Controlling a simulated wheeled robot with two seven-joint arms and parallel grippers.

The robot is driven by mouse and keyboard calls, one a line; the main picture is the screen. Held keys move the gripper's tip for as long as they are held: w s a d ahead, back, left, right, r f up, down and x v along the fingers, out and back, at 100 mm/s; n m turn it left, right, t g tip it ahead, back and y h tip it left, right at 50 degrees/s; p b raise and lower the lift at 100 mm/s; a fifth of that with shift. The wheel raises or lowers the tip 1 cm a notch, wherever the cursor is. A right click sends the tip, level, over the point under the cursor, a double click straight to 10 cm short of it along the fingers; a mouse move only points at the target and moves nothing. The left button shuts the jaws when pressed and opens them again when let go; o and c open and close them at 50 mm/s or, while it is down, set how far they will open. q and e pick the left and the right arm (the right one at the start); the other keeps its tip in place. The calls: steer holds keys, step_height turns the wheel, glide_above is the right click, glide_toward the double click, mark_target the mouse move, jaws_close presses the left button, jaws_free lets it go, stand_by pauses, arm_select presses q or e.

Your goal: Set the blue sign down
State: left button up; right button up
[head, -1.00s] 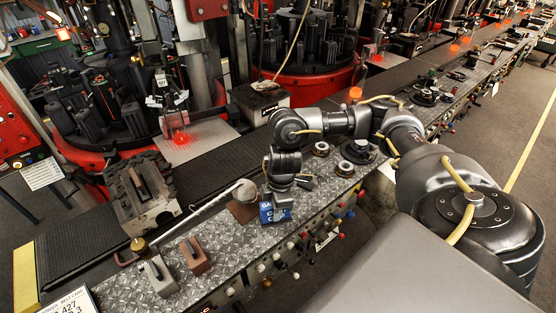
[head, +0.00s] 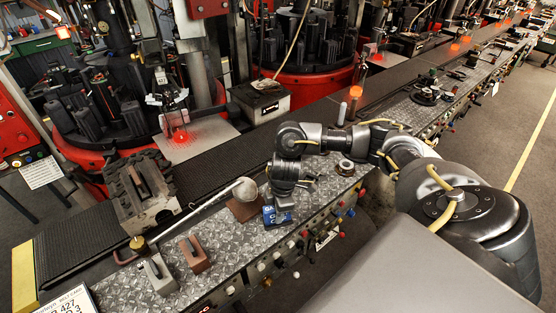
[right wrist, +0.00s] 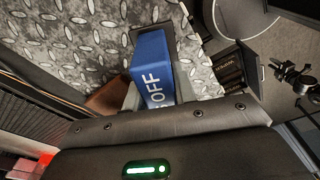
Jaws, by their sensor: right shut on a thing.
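The blue sign (head: 278,216) with white lettering is at the front edge of the metal tread-plate shelf in the head view. My right gripper (head: 279,205) comes down over it from above and is shut on it. In the right wrist view the sign (right wrist: 154,66) stands between the two fingers, with "OFF" readable on it and patterned plate behind. I cannot tell whether its lower edge touches the plate. The fingers hide part of the sign. My left gripper is not in view.
A brown square pad (head: 243,208) lies just left of the sign, beside a long-handled ladle (head: 243,190). Brown (head: 194,254) and grey (head: 160,274) handled blocks stand further left. Knobs and buttons (head: 290,246) line the shelf front. Bare tread plate (head: 232,245) lies left of the sign.

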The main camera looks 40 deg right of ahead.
steer(key=shift+f, duration=0.1)
steer(key=shift+f, duration=0.1)
steer(key=o, duration=1.1)
steer(key=shift+c, duration=0.2)
steer(key=r, duration=0.4)
steer(key=d+r+p, duration=0.1)
steer(key=r, duration=0.7)
steer(key=shift+s+d+r, duration=0.15)
steer(key=shift+s, duration=0.15)
